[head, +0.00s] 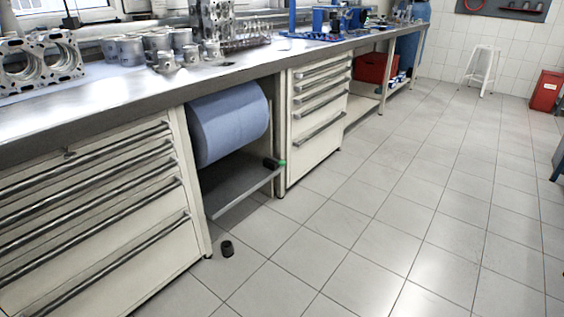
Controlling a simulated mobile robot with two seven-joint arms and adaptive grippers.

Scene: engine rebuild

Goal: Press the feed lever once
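I cannot pick out a feed lever for certain. A large blue roll (228,122) sits in the open bay under the workbench, between two drawer units. Below it is a grey shelf (243,190). A small dark part with a green end (274,163) is at the right front of that shelf; whether it is a lever I cannot tell. Neither of my grippers is in view.
The workbench (120,88) carries pistons (131,50), a metal gasket-like part (40,62) and blue tools (318,20). The tiled floor (400,210) is mostly clear. A white stool (482,65) and red box (545,91) stand far back.

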